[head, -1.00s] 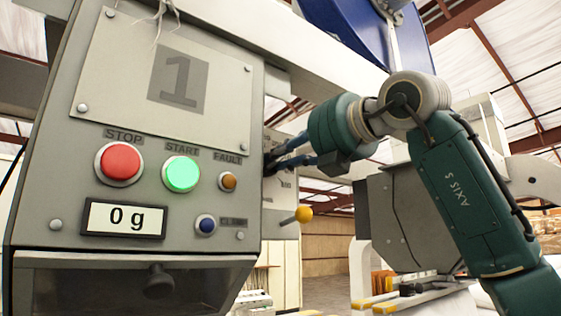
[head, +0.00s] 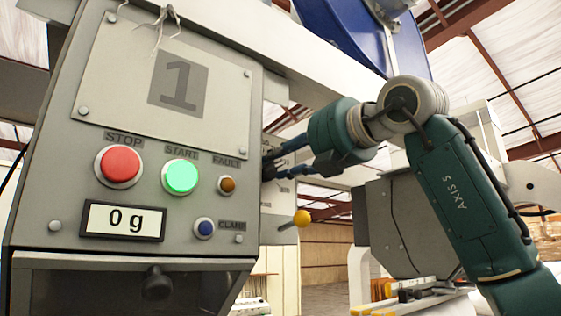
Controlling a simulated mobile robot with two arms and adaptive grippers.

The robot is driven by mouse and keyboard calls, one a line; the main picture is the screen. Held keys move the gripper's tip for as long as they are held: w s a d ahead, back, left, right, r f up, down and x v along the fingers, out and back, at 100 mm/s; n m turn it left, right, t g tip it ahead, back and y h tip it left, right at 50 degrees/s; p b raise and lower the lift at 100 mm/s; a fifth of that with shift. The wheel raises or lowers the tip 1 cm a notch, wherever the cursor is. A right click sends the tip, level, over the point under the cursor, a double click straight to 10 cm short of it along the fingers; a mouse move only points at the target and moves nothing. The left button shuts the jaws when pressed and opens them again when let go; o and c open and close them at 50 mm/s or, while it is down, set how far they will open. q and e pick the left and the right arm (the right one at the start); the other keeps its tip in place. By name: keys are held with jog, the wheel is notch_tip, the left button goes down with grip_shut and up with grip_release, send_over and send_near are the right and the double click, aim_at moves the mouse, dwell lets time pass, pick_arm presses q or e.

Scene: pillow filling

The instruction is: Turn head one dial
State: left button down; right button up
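The head one cabinet (head: 105,70) fills the left of the head view, with a large "1" on its front plate. My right gripper (head: 268,166) reaches in from the right with its fingertips at a panel beside the cabinet's right edge. Two dark fingers show, but their tips are partly hidden at that edge, so I cannot tell whether they close on anything. No dial can be made out there; the spot is covered by the fingers and the cabinet edge. My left gripper is not in view.
The cabinet carries a red stop button (head: 120,165), a lit green start button (head: 180,176), an amber fault lamp (head: 227,185), a blue clamp button (head: 204,228) and a display (head: 123,220) reading 0 g. A yellow-knobbed lever (head: 302,218) sticks out below my gripper.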

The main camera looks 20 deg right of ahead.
jog(key=shift+s, duration=0.1)
jog(key=v, duration=1.2)
